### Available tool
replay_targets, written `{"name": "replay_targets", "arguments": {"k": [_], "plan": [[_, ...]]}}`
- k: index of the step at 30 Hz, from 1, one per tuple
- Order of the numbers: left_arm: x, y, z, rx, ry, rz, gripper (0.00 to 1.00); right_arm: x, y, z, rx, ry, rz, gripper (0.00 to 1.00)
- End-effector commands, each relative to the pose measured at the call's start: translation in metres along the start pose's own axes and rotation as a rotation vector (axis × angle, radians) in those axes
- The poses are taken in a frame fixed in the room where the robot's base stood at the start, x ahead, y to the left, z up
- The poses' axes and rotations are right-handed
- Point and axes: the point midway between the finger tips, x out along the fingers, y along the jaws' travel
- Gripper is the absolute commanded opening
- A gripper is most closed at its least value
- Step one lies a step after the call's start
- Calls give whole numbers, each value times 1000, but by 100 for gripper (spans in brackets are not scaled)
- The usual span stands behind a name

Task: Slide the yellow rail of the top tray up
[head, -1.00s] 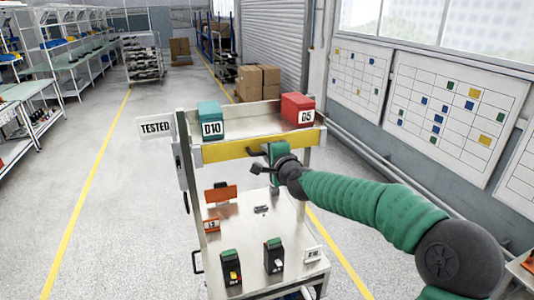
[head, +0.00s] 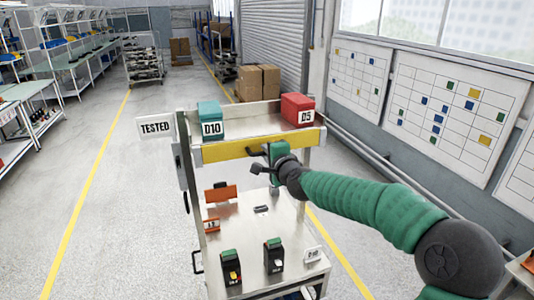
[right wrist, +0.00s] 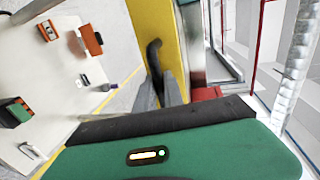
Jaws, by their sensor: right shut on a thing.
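The yellow rail (head: 230,149) runs along the front edge of the top tray (head: 250,118) of a metal cart. A black handle sticks out from the rail; it shows in the right wrist view (right wrist: 153,52). My right gripper (head: 264,157) is at the rail, right of its middle. Its two grey fingers show in the right wrist view (right wrist: 160,92), shut on the handle. The yellow rail also fills the top middle of that view (right wrist: 158,18). My left gripper is not in view.
On the top tray stand a teal D10 box (head: 209,119) and a red D5 box (head: 297,108). A TESTED sign (head: 155,127) is at the cart's left. The lower shelf (head: 250,235) holds two black breakers (head: 231,267) (head: 274,255) and orange pieces (head: 221,193).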

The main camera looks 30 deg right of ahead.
Motion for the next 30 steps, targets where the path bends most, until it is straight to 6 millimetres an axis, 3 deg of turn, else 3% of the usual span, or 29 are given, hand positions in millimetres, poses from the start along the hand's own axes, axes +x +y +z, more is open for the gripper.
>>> {"name": "replay_targets", "arguments": {"k": [6,15,25,26,30], "plan": [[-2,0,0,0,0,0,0,0,1,0,1,-2,8,0],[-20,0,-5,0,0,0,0,-11,-51,0,-1,0,0,0],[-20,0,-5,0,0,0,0,-12,-55,0,1,0,-3,0],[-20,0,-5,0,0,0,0,-12,-55,0,0,0,-3,15],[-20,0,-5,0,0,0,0,-12,-54,0,0,0,-2,33]]}}
